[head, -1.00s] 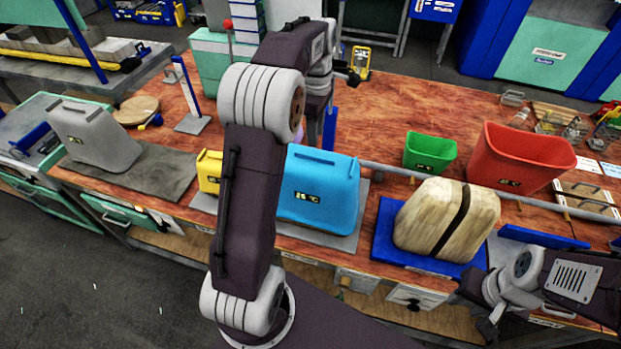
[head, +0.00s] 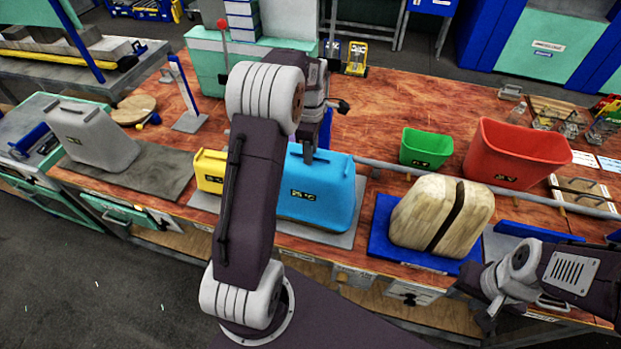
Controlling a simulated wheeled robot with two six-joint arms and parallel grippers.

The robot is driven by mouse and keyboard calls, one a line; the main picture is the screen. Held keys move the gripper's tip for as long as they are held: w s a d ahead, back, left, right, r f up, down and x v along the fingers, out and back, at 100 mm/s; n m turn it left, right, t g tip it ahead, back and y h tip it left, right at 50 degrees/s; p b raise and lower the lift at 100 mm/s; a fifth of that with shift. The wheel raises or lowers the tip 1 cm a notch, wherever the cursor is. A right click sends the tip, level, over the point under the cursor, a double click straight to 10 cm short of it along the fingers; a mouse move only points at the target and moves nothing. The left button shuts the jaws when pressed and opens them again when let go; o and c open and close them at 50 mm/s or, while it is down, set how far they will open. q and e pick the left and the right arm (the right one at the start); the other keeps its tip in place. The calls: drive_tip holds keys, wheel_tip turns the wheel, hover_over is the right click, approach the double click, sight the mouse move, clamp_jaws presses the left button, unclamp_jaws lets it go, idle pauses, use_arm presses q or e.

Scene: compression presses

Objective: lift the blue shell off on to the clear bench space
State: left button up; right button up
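The blue shell (head: 330,205) stands upright on a grey plate (head: 345,238) near the bench's front edge. My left arm hides its left part. My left gripper (head: 309,155) is at the top of the shell, by its handle. Its fingers are mostly hidden, so I cannot tell whether they are open or closed on the handle. My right gripper (head: 487,320) is low at the right, in front of the bench edge and away from the shell. Its opening is unclear. Clear bench space (head: 420,95) lies behind the shell and to its right.
A yellow box (head: 210,172) stands just left of the shell. A wooden block (head: 420,215) sits on a blue plate to the right. A green bin (head: 427,148), a red bin (head: 510,155) and a grey rail (head: 385,170) are further right. A grey shell (head: 95,138) stands far left.

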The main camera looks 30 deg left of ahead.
use_arm(q)
clamp_jaws()
drive_tip(key=shift+r, duration=0.1)
idle(1.2)
